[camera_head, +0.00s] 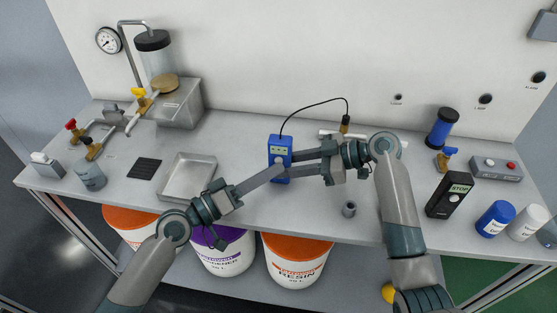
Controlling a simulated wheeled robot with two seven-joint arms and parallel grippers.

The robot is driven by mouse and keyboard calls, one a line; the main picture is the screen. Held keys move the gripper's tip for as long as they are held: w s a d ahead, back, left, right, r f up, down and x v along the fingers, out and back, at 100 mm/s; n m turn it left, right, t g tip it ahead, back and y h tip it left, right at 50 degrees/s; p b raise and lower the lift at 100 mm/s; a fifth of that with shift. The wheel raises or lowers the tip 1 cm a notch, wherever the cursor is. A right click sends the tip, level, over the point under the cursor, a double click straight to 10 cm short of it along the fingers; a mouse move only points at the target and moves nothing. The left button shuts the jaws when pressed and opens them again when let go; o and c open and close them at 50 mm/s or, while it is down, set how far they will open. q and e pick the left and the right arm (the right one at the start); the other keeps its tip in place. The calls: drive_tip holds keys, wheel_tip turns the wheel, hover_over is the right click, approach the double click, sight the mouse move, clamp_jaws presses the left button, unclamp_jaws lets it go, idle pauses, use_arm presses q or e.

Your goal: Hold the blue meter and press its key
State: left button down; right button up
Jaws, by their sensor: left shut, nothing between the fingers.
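The blue meter (280,145) stands upright near the middle of the bench, with a black cable rising from its top. Its lower front is partly hidden by fingers, and I cannot make out its key clearly. My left gripper (277,170) is shut and empty, its fingertips at the meter's lower front; I cannot tell whether they touch it. My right gripper (293,164) comes in from the right with its fingers reaching the meter's right side. The overlap hides whether these fingers close on it.
A metal tray (188,178) lies left of the meter, with a dark pad (145,168) further left. Buckets sit below the bench.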

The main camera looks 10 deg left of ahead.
use_arm(q)
drive_tip(key=shift+w, duration=0.4)
idle(0.7)
drive_tip(key=shift+s, duration=0.85)
drive_tip(key=shift+s, duration=2.5)
use_arm(e)
drive_tip(key=o, duration=1)
